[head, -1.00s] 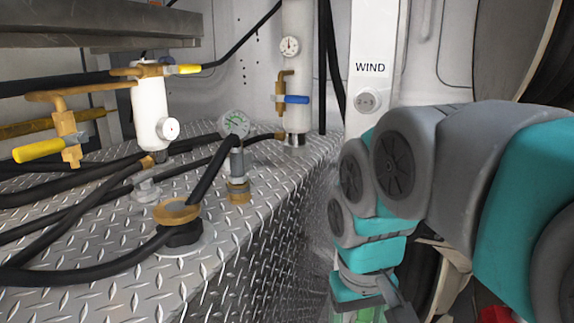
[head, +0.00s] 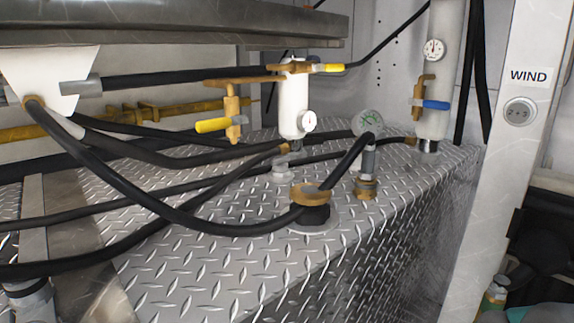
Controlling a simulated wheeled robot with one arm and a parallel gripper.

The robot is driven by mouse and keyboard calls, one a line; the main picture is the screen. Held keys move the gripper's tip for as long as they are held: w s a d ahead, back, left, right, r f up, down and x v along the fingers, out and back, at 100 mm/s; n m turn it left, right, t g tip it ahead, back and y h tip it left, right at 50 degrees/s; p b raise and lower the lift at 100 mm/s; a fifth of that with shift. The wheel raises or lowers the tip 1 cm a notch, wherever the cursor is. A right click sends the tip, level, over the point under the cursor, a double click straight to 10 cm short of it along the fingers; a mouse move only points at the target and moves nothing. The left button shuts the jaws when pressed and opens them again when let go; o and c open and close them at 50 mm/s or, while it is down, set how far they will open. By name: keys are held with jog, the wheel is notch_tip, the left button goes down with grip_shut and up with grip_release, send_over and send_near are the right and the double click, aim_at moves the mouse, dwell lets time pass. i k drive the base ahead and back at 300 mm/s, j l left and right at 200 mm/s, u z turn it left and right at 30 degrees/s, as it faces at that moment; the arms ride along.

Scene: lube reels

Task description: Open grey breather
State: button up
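No part here is labelled as a breather, so I cannot tell for certain which one is the grey breather. A small light grey capped fitting (head: 286,173) stands on the diamond-plate tank top (head: 190,280), behind the brass-collared black hose fitting. Another grey round fitting (head: 27,293) is partly cut off at the lower left edge. Whether either is open or closed does not show clearly. My gripper is not in view. Teal and dark grey parts at the lower right edge may be my arm.
Black hoses (head: 165,207) cross the tank top. A metal shelf (head: 170,22) overhangs. A white post (head: 510,130) marked WIND is at right.

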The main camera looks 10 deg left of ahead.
aim_at(280, 164)
jog(key=u, duration=0.85)
jog(key=k+l, duration=0.35)
jog(key=k, duration=0.1)
